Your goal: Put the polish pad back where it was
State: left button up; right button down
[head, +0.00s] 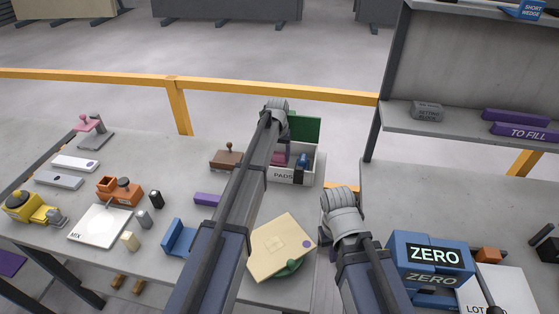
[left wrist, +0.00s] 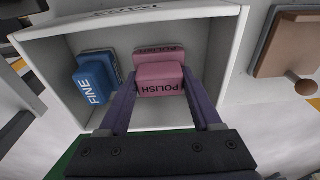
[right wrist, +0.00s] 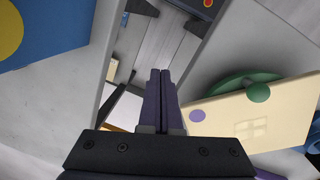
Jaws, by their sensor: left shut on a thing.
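The pink polish pad (left wrist: 160,85), marked POLISH, is between the fingers of my left gripper (left wrist: 160,80), which is shut on it, inside the white PADS box (left wrist: 235,40). In the left wrist view a darker pink block, also marked POLISH, shows just behind it; I cannot tell if the two touch. In the head view the pad (head: 277,158) is partly hidden by my left arm, at the box (head: 288,177). My right gripper (right wrist: 160,75) is shut and empty, over the gap beside the cream board.
A blue FINE pad (left wrist: 95,85) lies in the box, left of the polish pad. A green panel (head: 306,128) stands behind the box. A brown handled block (head: 227,158) is left of it. A cream board (head: 281,247) and a blue ZERO box (head: 432,256) are near my arms.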

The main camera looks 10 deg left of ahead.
pick_arm(q)
jog(key=shift+w+f, duration=0.4)
jog(key=shift+f, duration=0.25)
jog(key=shift+r, duration=0.15)
pick_arm(e)
jog(key=shift+f, duration=0.45)
jog(key=shift+f, duration=0.15)
pick_arm(q)
jog(key=o, duration=0.9)
jog(key=shift+f, duration=0.2)
jog(key=shift+c, duration=0.2)
jog(key=shift+o, duration=0.7)
jog(key=shift+r, duration=0.1)
jog(key=o, duration=0.3)
